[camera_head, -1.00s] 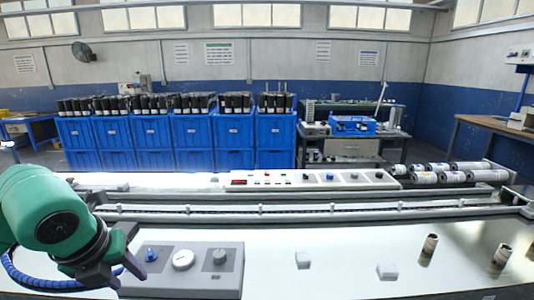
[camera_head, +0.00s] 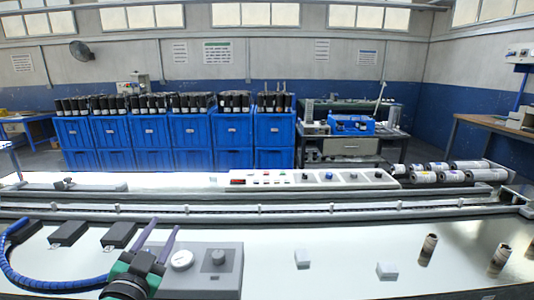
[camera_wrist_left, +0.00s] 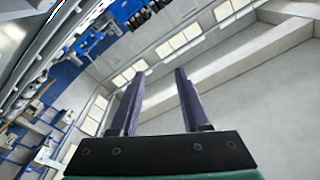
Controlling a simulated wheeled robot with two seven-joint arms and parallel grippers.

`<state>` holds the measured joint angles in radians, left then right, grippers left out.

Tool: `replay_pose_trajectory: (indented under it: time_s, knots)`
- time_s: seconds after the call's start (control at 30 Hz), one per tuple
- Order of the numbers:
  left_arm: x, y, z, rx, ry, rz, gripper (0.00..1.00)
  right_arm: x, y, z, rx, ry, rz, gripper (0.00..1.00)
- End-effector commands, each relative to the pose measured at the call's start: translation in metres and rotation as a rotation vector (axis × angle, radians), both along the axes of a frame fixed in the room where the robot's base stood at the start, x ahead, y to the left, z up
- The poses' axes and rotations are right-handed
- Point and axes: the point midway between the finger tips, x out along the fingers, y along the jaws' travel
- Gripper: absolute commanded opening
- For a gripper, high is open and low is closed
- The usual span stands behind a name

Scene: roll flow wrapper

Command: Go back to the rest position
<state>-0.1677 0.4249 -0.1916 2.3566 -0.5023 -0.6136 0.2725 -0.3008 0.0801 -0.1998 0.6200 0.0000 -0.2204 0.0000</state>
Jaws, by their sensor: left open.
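My left gripper (camera_head: 159,239) shows at the lower left in the head view, in front of the left part of the grey control box (camera_head: 213,276). Its two purple fingers point up and away, spread apart with nothing between them. In the left wrist view the fingers (camera_wrist_left: 160,75) are also apart and empty, with wall, ceiling and windows behind them. The gripper hides the left part of the control box; a white dial and a grey knob on it stay visible. My right gripper is in neither view.
Black blocks (camera_head: 68,233) lie left of the gripper. Two white pieces (camera_head: 387,271) and two dark upright cylinders (camera_head: 428,249) stand on the bench to the right. A long rail (camera_head: 290,209) and a control panel (camera_head: 310,179) run behind. The bench middle is mostly clear.

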Motion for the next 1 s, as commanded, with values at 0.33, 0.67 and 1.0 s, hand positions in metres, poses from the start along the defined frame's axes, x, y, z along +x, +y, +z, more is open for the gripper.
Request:
replay_pose_trajectory:
  time_s: [0.33,0.67,1.0]
  knots:
    - [-0.105,0.029,-0.228,-0.255,0.899,0.217,0.46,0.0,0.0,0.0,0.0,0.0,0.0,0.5]
    - [-0.195,0.005,-0.326,-0.32,1.354,0.199,0.46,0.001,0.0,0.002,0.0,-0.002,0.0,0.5]
    - [-0.209,0.005,-0.483,-0.301,1.424,0.207,0.46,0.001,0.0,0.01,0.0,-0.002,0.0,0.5]
